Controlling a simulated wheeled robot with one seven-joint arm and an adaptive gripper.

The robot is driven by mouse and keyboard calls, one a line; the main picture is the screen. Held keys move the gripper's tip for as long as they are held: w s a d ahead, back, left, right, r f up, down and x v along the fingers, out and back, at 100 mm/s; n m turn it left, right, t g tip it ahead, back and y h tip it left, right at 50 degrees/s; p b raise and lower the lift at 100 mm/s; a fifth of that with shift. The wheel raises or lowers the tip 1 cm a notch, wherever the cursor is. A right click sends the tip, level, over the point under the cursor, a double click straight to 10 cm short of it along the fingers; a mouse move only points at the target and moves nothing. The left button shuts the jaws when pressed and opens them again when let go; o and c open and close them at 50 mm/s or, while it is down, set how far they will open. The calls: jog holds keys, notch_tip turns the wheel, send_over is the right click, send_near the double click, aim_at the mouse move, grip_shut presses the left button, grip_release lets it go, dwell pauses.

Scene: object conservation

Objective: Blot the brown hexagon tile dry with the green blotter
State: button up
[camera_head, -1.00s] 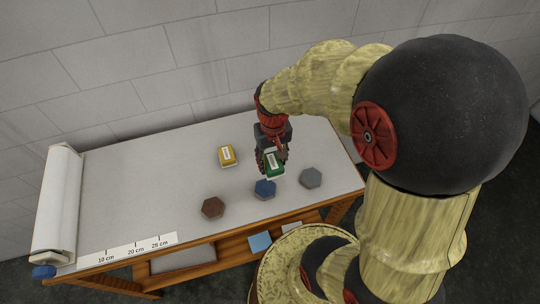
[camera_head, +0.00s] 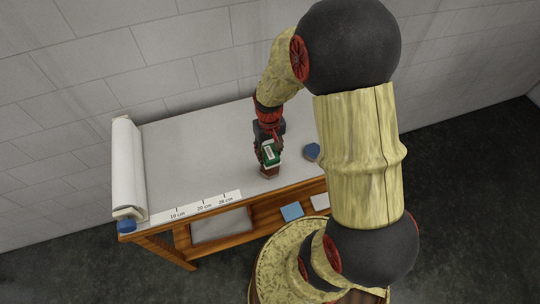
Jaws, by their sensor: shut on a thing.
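My gripper (camera_head: 268,146) is shut on the green blotter (camera_head: 270,155), which has a white label on it. It holds the blotter over the brown hexagon tile (camera_head: 269,172) near the table's front edge. Only the tile's front part shows below the blotter; the rest is hidden. I cannot tell whether the blotter touches the tile or is slightly above it.
A blue hexagon tile (camera_head: 312,151) lies to the right, close to my arm. A white paper roll (camera_head: 128,170) and a ruler strip (camera_head: 195,206) are on the left of the grey table (camera_head: 195,150). The table's left and middle are clear. A lower shelf (camera_head: 258,222) holds flat pieces.

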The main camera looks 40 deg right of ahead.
jog(key=shift+d+f, duration=0.2)
jog(key=shift+f, duration=0.2)
jog(key=shift+a+f+b, duration=0.15)
jog(key=shift+f+b, duration=0.5)
jog(key=shift+b, duration=0.15)
jog(key=shift+f+b, duration=0.6)
jog(key=shift+f, duration=0.3)
jog(key=shift+f+b, duration=0.7)
jog(key=shift+f, duration=0.35)
jog(key=shift+f+b, duration=0.3)
jog(key=shift+f, duration=0.25)
jog(key=shift+r+p, duration=2.55)
jog(key=shift+r, duration=1.05)
